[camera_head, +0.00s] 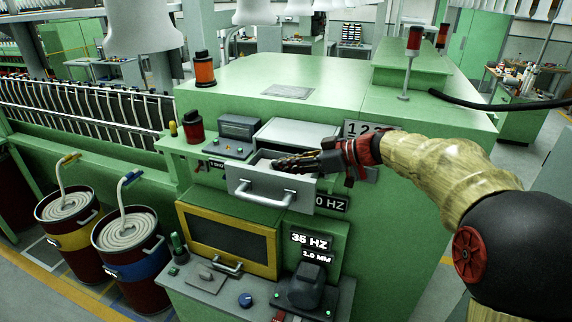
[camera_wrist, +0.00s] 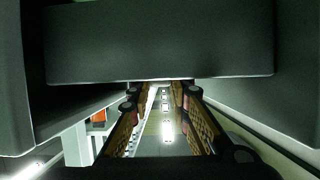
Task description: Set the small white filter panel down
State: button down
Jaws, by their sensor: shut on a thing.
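My gripper (camera_head: 287,163) reaches in from the right, low in the open pale drawer (camera_head: 254,194) of the green machine. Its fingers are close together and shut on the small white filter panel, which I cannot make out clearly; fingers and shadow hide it. In the wrist view the fingers of my gripper (camera_wrist: 160,98) converge just under the edge of a broad grey plate, in shade. I cannot tell whether that plate is the panel or part of the drawer. I cannot tell whether the panel touches the drawer floor.
The green machine top (camera_head: 335,85) is mostly clear. A red-capped signal lamp (camera_head: 414,40) stands on it. A small dark control box (camera_head: 239,128) sits left of the drawer. A yellow-framed window (camera_head: 228,242) is below it. Two coil-filled drums (camera_head: 130,245) stand at left.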

jog(key=c, duration=1.7)
grip_release()
jog(key=shift+o, duration=0.2)
jog(key=b+v, duration=0.2)
jog(key=v, duration=1)
jog(key=shift+b, duration=0.35)
